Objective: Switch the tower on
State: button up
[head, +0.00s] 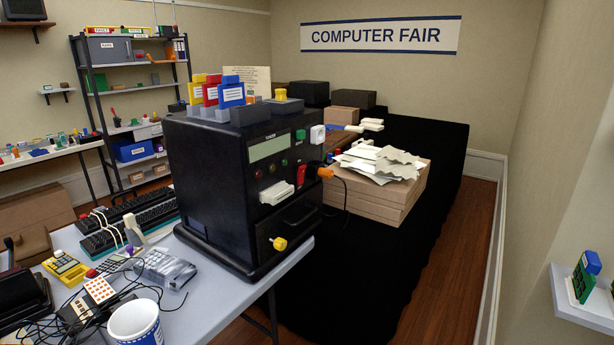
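The tower (215,190) is a large black case standing upright on the grey table. Its front panel faces right and towards me. A red switch (301,174) sits on the right part of that panel; I cannot tell its position. A green button (300,134) is above it, next to a white square part (317,134). A pale display strip (269,147) is at the top of the panel and looks blank. Small round lamps under it look dark. A white slotted part (277,192) and a yellow knob (279,243) are lower down. My gripper is not in view.
An orange plug (326,173) with a black cable sticks out at the panel's right edge. Cardboard boxes (385,200) with crumpled paper stand on the black-draped table (435,145) behind. Keyboards, cables and a white cup (135,322) crowd the grey table (220,312). Floor is free at right.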

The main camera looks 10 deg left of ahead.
aim_at(301, 170)
jog(key=u, duration=0.05)
jog(key=i, duration=1)
jog(key=z, duration=0.05)
